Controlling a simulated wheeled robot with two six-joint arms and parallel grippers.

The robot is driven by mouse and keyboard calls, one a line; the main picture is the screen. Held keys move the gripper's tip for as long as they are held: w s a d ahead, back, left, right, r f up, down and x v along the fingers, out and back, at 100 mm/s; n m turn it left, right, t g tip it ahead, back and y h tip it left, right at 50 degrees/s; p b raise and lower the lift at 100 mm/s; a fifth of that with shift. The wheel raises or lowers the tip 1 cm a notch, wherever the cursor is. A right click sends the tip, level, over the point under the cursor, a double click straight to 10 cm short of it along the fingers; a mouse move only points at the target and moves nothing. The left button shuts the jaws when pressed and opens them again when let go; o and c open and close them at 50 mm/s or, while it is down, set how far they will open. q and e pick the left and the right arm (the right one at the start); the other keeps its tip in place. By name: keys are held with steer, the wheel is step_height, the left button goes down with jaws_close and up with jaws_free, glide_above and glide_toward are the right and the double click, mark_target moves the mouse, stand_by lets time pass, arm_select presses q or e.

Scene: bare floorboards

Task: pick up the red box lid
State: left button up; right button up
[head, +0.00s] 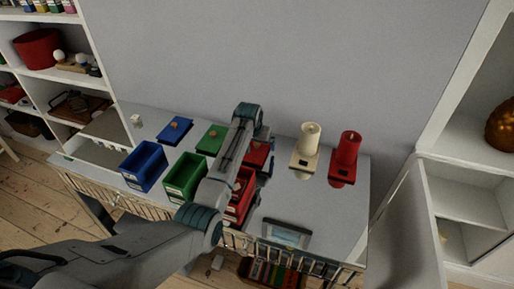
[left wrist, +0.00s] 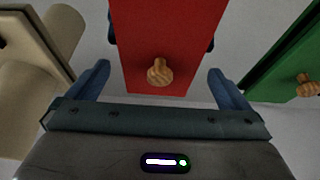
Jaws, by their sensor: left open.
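The red box lid (head: 256,160) lies on the table behind the red box (head: 241,205), partly hidden by my left arm in the head view. In the left wrist view the lid (left wrist: 172,35) is a red panel with a round wooden knob (left wrist: 160,72). My left gripper (left wrist: 160,68) is open, its blue fingers apart on either side of the knob, holding nothing. In the head view my left gripper (head: 262,138) is over the lid, its fingers mostly hidden. My right gripper is not in view.
Left of the red box stand a green box (head: 186,176) and a blue box (head: 143,165), with a green lid (head: 212,138) and blue lid (head: 175,130) behind. A framed item (head: 286,233) lies near the front edge.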

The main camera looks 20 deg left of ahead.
arm_select(q)
steer(key=shift+w+f, duration=0.25)
steer(key=shift+f, duration=0.35)
steer(key=c, duration=0.9)
